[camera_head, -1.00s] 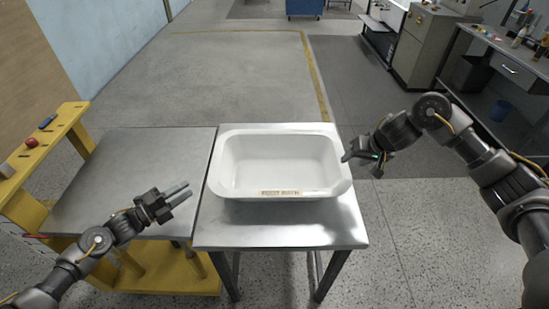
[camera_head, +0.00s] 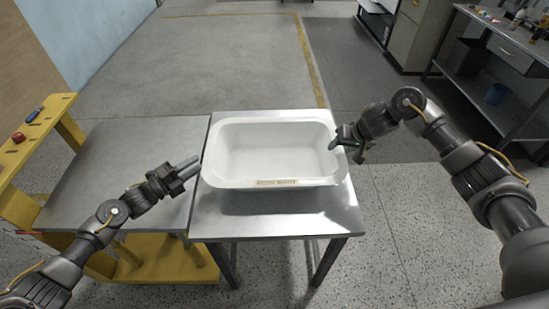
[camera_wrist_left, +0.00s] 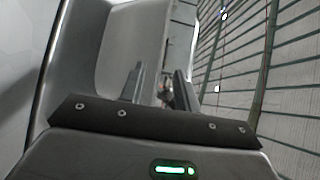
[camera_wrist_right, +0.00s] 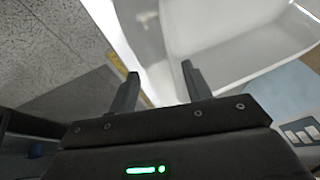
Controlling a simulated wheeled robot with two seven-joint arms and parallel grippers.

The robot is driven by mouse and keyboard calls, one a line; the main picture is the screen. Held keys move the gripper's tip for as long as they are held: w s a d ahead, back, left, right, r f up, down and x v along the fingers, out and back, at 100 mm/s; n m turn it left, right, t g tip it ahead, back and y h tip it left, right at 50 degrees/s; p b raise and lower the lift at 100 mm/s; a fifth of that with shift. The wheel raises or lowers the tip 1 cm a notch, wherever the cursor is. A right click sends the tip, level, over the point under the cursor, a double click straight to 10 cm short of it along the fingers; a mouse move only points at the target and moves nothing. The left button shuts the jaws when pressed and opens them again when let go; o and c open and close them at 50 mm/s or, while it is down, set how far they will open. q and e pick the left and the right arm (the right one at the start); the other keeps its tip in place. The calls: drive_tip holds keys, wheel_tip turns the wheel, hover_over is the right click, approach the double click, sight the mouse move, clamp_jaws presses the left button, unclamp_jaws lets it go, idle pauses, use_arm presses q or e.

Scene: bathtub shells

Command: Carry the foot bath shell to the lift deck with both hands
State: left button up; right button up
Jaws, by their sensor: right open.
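The foot bath shell (camera_head: 275,150), a white open basin with a label on its near rim, sits upright on a steel table (camera_head: 275,226). The steel-topped lift deck (camera_head: 125,160) on a yellow frame stands left of the table. My left gripper (camera_head: 194,166) is at the shell's left rim, fingers apart; the left wrist view shows its fingertips (camera_wrist_left: 158,75) close to the shell wall (camera_wrist_left: 130,45). Whether they touch it I cannot tell. My right gripper (camera_head: 349,146) is open at the right rim; in the right wrist view its fingertips (camera_wrist_right: 160,75) straddle the rim's line.
A yellow rail (camera_head: 38,125) with small red and blue items rises at the lift deck's left side. A workbench (camera_head: 495,45) and a grey cabinet (camera_head: 415,35) stand at the back right. The floor behind the table is clear.

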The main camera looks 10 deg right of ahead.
sight(206, 158)
drive_tip(key=x, duration=0.4)
drive_tip(key=shift+w+a+f, duration=0.1)
drive_tip(key=shift+a, duration=0.05)
use_arm(q)
drive_tip(key=x, duration=0.4)
drive_tip(key=shift+w+d, duration=0.25)
drive_tip(key=shift+d, duration=0.1)
use_arm(e)
drive_tip(key=shift+f, duration=0.25)
use_arm(q)
clamp_jaws()
use_arm(e)
drive_tip(key=shift+w, duration=0.1)
drive_tip(key=c, duration=0.7)
clamp_jaws()
use_arm(q)
drive_tip(key=shift+d, duration=0.1)
use_arm(e)
drive_tip(key=shift+a, duration=0.1)
use_arm(q)
drive_tip(key=shift+s+d, duration=0.1)
use_arm(e)
drive_tip(key=shift+a+r, duration=0.1)
drive_tip(key=shift+r, duration=0.05)
